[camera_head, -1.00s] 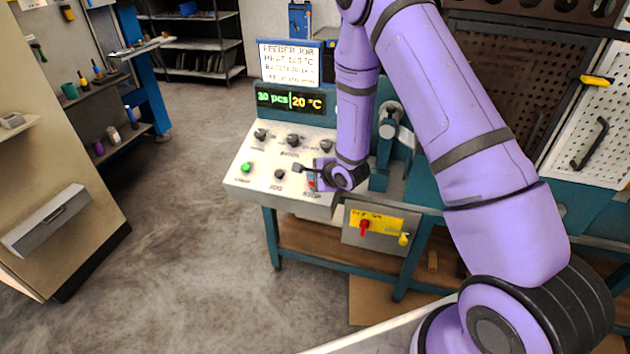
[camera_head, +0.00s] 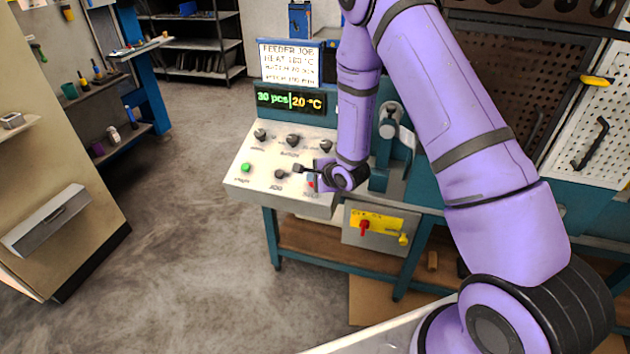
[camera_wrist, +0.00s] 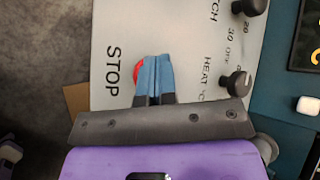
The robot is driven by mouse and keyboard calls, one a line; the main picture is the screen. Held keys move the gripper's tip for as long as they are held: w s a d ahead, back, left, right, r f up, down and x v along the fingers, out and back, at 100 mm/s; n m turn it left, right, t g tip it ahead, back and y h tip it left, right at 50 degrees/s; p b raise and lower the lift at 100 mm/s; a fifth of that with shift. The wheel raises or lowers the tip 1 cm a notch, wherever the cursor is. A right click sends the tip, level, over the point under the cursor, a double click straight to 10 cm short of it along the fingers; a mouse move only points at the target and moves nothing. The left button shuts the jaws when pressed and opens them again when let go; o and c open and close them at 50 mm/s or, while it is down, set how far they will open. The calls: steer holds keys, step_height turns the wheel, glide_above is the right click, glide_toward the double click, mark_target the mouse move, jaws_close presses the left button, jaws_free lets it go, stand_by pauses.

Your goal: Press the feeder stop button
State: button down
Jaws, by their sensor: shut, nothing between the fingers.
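The red stop button (camera_wrist: 137,72) shows beside the printed word STOP in the wrist view. It is mostly hidden behind my gripper (camera_wrist: 156,72). The blue fingertips are together with nothing between them and lie over the button. I cannot tell whether they touch it. In the head view, a bit of the red button (camera_head: 310,184) shows just below my gripper (camera_head: 312,177), at the front right of the sloped control panel (camera_head: 240,183).
On the panel are a green button (camera_head: 245,167), a black jog button (camera_head: 279,174) and several black knobs (camera_head: 292,140). A lit display (camera_head: 289,100) reads 30 pcs and 20 °C. Below the panel is a yellow plate with a red switch (camera_head: 364,228).

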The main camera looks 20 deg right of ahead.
steer(key=shift+s+a+r, duration=0.15)
steer(key=shift+s+r, duration=0.05)
steer(key=shift+r, duration=0.6)
steer(key=shift+s+a+r, duration=0.15)
steer(key=shift+s+r, duration=0.05)
steer(key=shift+r, duration=0.6)
steer(key=shift+s+a+r, duration=0.15)
steer(key=shift+s+r, duration=0.05)
steer(key=shift+r, duration=0.6)
steer(key=shift+s+a+r, duration=0.15)
steer(key=shift+s+r, duration=0.05)
steer(key=shift+r, duration=0.6)
steer(key=shift+r, duration=0.1)
